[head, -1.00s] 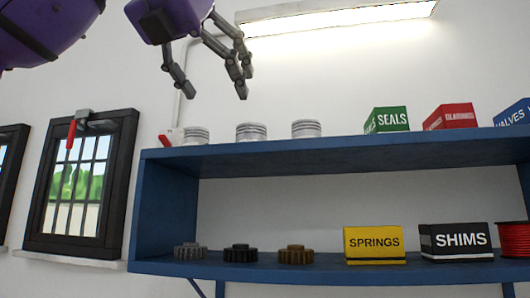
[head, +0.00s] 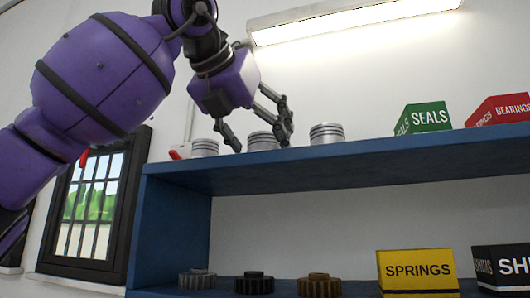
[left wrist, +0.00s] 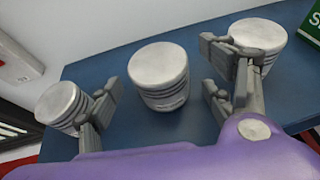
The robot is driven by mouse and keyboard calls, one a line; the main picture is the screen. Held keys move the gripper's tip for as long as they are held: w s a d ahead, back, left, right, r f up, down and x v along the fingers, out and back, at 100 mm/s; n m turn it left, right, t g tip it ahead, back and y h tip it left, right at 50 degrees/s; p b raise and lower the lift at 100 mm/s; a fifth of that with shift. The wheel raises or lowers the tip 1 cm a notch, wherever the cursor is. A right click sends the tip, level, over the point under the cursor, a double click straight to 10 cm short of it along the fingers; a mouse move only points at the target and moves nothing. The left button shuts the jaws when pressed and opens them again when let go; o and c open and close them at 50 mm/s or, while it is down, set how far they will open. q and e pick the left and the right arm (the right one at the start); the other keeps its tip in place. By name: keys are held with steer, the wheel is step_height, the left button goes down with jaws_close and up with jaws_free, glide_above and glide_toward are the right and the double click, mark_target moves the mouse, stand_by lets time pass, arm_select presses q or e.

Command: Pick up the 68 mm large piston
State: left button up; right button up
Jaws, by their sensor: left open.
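Three silver ringed pistons stand upright in a row on the top shelf: a left one (head: 204,148), a middle one (head: 262,141) and a right one (head: 326,133). No size marks are readable; the middle one looks slightly wider. My left gripper (head: 260,143) is open and empty at the middle piston, partly covering it in the head view. In the left wrist view the middle piston (left wrist: 158,68) stands ahead between the spread fingers (left wrist: 160,95), with gaps on both sides. The left piston (left wrist: 61,106) and right piston (left wrist: 258,35) are partly hidden by the fingers. My right gripper is not seen.
The blue shelf (head: 390,148) also bears a green SEALS box (head: 424,118) and a red BEARINGS box (head: 498,110) to the right. Gears (head: 253,283) and a yellow SPRINGS box (head: 418,270) are on the lower shelf. The neighbouring pistons stand close to the fingers.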

arm_select(q)
steer(key=shift+w+d+f, duration=0.1)
steer(key=shift+w+d, duration=0.15)
steer(key=shift+w, duration=0.15)
steer(key=shift+s+a, duration=0.1)
steer(key=shift+s, duration=0.05)
steer(key=c, duration=1.5)
steer(key=shift+c, duration=0.2)
